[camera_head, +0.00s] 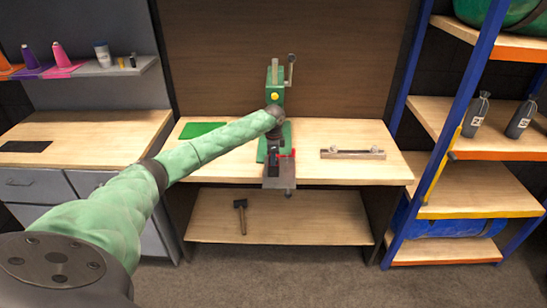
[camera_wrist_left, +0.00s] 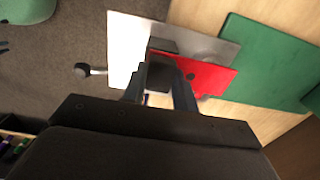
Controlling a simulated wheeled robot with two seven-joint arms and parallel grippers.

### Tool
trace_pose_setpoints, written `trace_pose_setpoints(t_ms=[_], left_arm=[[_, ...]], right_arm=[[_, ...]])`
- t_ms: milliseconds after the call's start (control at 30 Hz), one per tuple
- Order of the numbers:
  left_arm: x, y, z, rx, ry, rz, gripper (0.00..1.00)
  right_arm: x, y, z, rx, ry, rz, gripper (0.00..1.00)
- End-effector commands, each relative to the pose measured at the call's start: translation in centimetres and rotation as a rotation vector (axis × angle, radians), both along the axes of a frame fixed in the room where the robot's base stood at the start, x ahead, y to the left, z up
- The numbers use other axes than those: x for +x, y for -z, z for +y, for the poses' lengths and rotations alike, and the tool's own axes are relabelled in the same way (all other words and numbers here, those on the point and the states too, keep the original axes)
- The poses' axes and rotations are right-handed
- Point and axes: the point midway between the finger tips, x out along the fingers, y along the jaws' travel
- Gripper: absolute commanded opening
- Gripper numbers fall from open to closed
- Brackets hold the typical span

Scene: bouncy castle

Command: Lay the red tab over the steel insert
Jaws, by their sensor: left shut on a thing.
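The red tab (camera_wrist_left: 205,75) is a flat red piece with a dark round hole. It shows small in the head view (camera_head: 288,154), beside my left gripper (camera_head: 273,158). In the wrist view my left gripper (camera_wrist_left: 160,88) points down at the tab, with its fingers shut on it. The fingers hide part of the tab. A pale steel plate (camera_wrist_left: 126,40) lies beside and partly under the tab, at the table's front edge. A darker grey rectangular piece (camera_wrist_left: 165,45) sits on the plate. I cannot tell which part is the steel insert. My right gripper is not in view.
A green press (camera_head: 274,84) with a side lever stands behind my gripper on the wooden workbench (camera_head: 330,170). A green mat (camera_head: 200,130) lies left, a metal bar with knobs (camera_head: 352,153) right. A hammer (camera_head: 241,212) rests on the lower shelf. A blue-framed rack (camera_head: 440,140) stands right.

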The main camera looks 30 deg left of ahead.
Motion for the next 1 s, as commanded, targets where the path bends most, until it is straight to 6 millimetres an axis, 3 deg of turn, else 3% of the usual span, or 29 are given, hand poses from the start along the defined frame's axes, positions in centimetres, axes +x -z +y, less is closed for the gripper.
trace_pose_setpoints(t_ms=[233,267,367,733,1000], left_arm=[[0.0,0.0,0.0,0.000,0.000,0.000,0.06],[0.0,0.0,0.0,0.000,0.000,0.000,0.34],[0.0,0.0,0.0,0.001,0.000,-0.001,0.54],[0.1,-0.3,0.0,0.000,0.000,-0.002,0.54],[0.1,-3.9,0.0,0.001,0.001,-0.003,0.54]], right_arm=[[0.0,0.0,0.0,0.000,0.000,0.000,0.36],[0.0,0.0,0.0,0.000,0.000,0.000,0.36],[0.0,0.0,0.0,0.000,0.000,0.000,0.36],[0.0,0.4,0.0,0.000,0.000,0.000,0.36],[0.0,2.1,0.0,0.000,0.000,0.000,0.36]])
